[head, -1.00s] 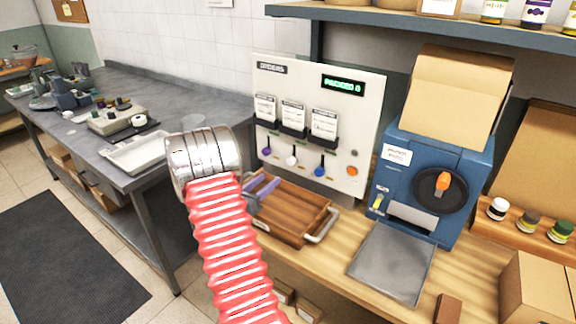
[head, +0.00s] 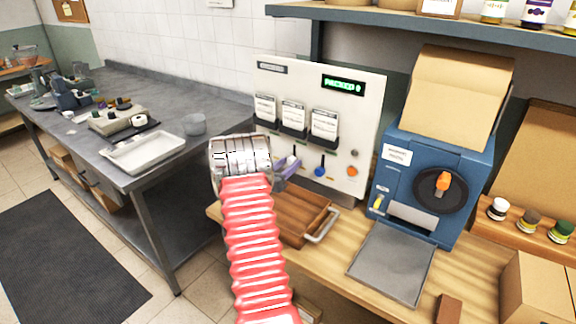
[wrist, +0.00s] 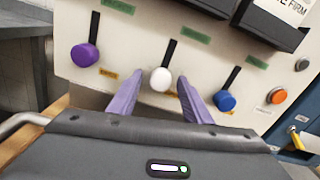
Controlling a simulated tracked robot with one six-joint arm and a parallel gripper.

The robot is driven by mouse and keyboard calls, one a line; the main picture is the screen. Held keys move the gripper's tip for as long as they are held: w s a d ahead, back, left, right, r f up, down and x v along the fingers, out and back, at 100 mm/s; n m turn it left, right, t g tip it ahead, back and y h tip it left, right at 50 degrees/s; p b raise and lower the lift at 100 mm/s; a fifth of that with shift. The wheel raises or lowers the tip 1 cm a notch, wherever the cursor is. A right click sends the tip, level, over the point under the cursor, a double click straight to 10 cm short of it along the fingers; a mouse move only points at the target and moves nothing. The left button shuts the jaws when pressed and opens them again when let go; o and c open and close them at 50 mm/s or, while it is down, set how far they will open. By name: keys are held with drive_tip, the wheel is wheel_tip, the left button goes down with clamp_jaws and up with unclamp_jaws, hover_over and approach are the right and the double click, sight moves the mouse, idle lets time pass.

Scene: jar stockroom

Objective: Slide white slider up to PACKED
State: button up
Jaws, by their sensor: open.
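The white slider knob (wrist: 160,79) sits at the lower end of its dark vertical slot on the pale panel (head: 370,110). A green label is above the slot and an orange one is below, too small to read. My gripper (wrist: 160,88) is open, its two lilac fingers on either side of the white knob, apart from it. In the head view my gripper (head: 287,168) is at the panel's lower left, and the white knob is hard to make out there.
The purple knob (wrist: 84,56) is left of my fingers and the blue knob (wrist: 225,101) is just right of them. An orange button (wrist: 277,95) is further right. A wooden tray (head: 300,213) lies below the panel. Card holders (head: 293,129) hang above the sliders.

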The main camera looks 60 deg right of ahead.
drive_tip(key=shift+d, duration=0.2)
clamp_jaws()
idle(0.5)
